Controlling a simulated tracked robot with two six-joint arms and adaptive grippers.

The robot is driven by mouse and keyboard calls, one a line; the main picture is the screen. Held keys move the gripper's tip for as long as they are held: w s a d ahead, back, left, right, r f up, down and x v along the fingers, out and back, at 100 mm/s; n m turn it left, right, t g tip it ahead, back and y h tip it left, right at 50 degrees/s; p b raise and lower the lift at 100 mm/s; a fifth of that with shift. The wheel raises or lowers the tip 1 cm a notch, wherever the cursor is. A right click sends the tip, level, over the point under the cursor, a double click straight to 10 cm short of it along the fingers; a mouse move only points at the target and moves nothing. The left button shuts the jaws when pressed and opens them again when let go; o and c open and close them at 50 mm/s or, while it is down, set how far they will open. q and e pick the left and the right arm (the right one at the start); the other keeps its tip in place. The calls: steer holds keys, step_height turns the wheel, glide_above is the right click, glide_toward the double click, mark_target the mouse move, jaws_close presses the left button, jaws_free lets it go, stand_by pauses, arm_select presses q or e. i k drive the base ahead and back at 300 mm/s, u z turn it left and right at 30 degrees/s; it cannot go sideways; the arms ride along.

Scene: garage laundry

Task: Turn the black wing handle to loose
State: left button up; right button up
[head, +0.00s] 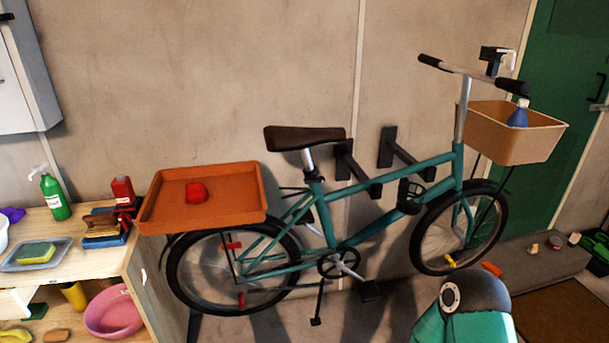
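A teal bicycle (395,205) stands side-on against the wall, its front wheel to the right. It has a dark brown saddle (303,138) on a silver seat post. A small black part (314,186) sits at the foot of the post, where it enters the frame; I cannot tell whether it is a wing handle or how it is turned. No black wing handle shows clearly elsewhere. Neither of my grippers is in view; one teal and black rounded arm link of mine shows at the bottom right.
An orange tray (160,205) with a red item (196,192) is above the rear wheel. A tan basket (482,135) with a blue bottle (517,116) is at the front. Black brackets (402,148) jut from the wall. A wooden bench (95,262) with bottles and tubs stands left.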

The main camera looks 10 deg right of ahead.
mark_target(313, 178)
steer(key=i, duration=0.85)
steer(key=z, duration=0.05)
